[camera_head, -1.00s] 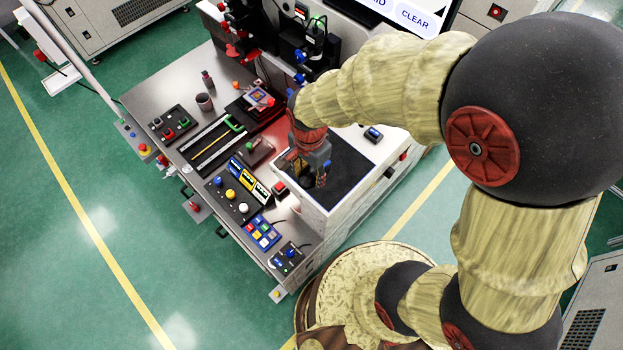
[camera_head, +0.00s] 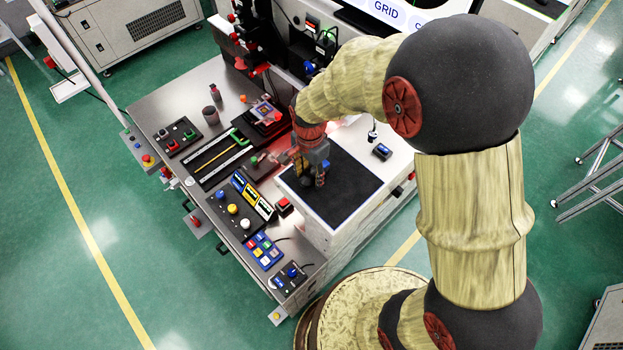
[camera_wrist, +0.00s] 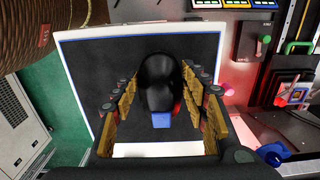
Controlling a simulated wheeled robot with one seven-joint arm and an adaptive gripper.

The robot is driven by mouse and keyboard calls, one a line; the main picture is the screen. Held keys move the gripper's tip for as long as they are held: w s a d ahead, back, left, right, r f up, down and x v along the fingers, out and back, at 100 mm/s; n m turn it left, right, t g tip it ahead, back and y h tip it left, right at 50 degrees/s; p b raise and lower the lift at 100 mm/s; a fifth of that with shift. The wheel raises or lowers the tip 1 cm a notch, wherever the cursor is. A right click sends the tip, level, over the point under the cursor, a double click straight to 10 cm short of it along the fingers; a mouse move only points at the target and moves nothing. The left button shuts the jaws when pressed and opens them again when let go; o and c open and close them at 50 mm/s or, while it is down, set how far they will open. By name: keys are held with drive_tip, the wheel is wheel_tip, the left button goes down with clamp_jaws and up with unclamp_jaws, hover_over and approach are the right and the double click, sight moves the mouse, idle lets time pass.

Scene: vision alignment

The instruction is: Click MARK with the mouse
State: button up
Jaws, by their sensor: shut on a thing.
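A black rounded mouse (camera_wrist: 160,75) lies on a dark mat (camera_wrist: 100,60) in the wrist view, with a blue patch at its near end and some red at its right side. My gripper (camera_wrist: 158,82) has its yellow-padded fingers on both sides of the mouse, shut on it. In the head view my gripper (camera_head: 316,176) is over the left part of the dark mat (camera_head: 348,190), and it mostly hides the mouse. The screen (camera_head: 400,12) at the top shows the label GRID and the start of another label; MARK cannot be read.
The mat lies on a white-edged stand. A small dark device (camera_head: 382,151) sits right of the mat. Most of the mat is bare.

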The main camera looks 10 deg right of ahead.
sight(310, 167)
drive_tip(key=shift+w+f, duration=0.7)
drive_tip(key=shift+w, duration=0.2)
drive_tip(key=shift+w+f+b, duration=0.2)
drive_tip(key=shift+w+b, duration=0.15)
drive_tip(key=shift+w, duration=0.2)
drive_tip(key=shift+d+f+b, duration=0.1)
drive_tip(key=shift+f+b, duration=0.2)
drive_tip(key=shift+f, duration=0.3)
drive_tip(key=shift+s, duration=0.1)
drive_tip(key=shift+s+d+p, duration=0.15)
drive_tip(key=shift+s+d, duration=0.85)
drive_tip(key=shift+d, duration=0.7)
drive_tip(key=shift+s+d+p, duration=0.2)
drive_tip(key=shift+s+d, duration=0.75)
drive_tip(key=shift+d, duration=0.8)
drive_tip(key=shift+s+d+p, duration=0.15)
drive_tip(key=shift+s+d, duration=0.85)
drive_tip(key=shift+d, duration=0.7)
